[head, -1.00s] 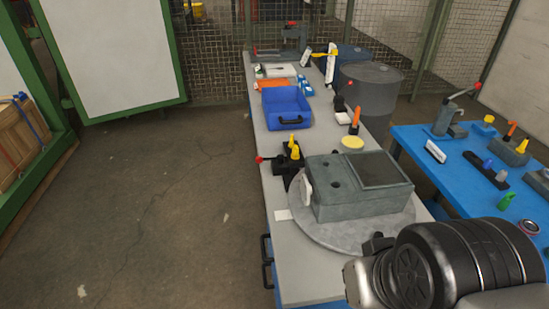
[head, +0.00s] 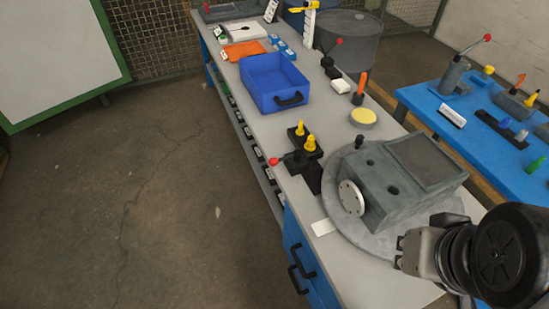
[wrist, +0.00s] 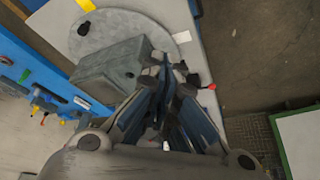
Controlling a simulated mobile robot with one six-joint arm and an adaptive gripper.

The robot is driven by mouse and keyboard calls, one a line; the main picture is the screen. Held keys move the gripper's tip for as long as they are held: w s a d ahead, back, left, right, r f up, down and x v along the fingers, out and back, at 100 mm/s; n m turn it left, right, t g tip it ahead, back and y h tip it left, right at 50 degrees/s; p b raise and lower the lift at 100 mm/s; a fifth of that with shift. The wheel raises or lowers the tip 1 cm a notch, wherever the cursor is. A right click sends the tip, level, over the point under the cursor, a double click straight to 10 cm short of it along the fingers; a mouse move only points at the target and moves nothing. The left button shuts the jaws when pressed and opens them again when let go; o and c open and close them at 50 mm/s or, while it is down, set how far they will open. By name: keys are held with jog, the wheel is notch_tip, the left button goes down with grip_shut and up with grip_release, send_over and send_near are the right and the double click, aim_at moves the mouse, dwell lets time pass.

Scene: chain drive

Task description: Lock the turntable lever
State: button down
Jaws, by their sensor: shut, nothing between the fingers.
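The round grey turntable (head: 440,206) lies on the workbench and carries a grey housing (head: 395,190) with a pale disc (head: 352,197) on its side. A lever with a red knob (head: 273,161) sticks out left from a black fixture just left of the turntable. A short black knob (head: 359,142) stands at the turntable's far edge. I cannot tell which of these is the turntable lever. My gripper (head: 400,250) is at the near right of the turntable, apart from both. In the wrist view my gripper (wrist: 172,72) is shut and empty, in front of the housing (wrist: 112,70).
Two yellow pegs (head: 309,143) rise from the black fixture. A blue bin (head: 274,85), a yellow-topped disc (head: 363,117) and an orange-handled tool (head: 361,88) stand farther back. A blue table (head: 440,100) with tools is at right. Floor is free at left.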

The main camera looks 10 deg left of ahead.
aim_at(271, 164)
jog(key=shift+s+d, duration=0.15)
jog(key=shift+s, duration=0.05)
jog(key=w+a+f+n+t+y, duration=0.15)
jog(key=w+a+f+n, duration=0.3)
jog(key=w, duration=0.45)
jog(key=w+a+f+n+t, duration=0.25)
jog(key=w+a, duration=0.25)
jog(key=w, duration=0.4)
jog(key=w+a+f+n+t+y, duration=0.1)
jog(key=w+a+f+n, duration=0.35)
jog(key=w, duration=0.55)
jog(key=w+a+f+n+t+y, duration=0.25)
jog(key=a+f+n, duration=0.45)
jog(key=f, duration=0.5)
jog(key=s+a+f+n+t+y, duration=0.2)
jog(key=s+a+f+n, duration=0.2)
jog(key=s+f, duration=0.2)
jog(key=shift+s+a+f+n, duration=0.15)
jog(key=shift+f+n, duration=0.2)
jog(key=shift+f, duration=0.55)
jog(key=b+x, duration=0.3)
jog(key=x, duration=1.1)
